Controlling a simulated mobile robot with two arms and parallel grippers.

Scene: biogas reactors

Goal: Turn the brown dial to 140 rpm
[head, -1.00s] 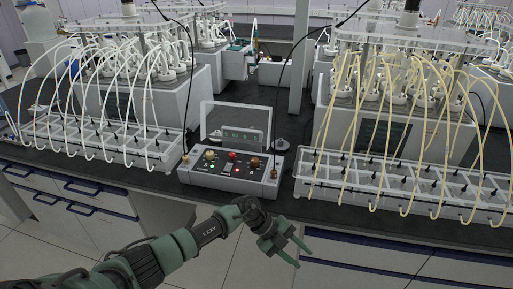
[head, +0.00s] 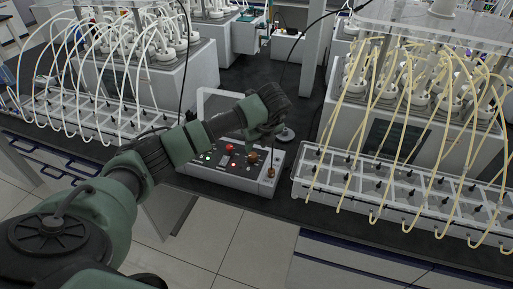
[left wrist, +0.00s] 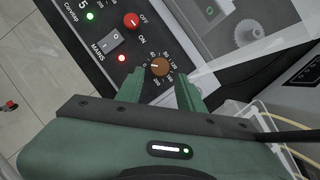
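The brown dial (left wrist: 160,68) is on the dark control panel in the left wrist view, ringed by a printed number scale. Its pale mark appears to point left, near the 0. In the head view the dial (head: 252,157) shows just below my left gripper (head: 266,138), which hangs over the right part of the control box (head: 225,174). In the left wrist view the two green fingers of my left gripper (left wrist: 160,82) are apart, one on each side of the dial's near edge. Contact with the dial cannot be told. My right gripper is not in view.
A red knob (left wrist: 132,20), a mains switch (left wrist: 113,42) and a lit red lamp (left wrist: 122,58) sit close to the dial.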

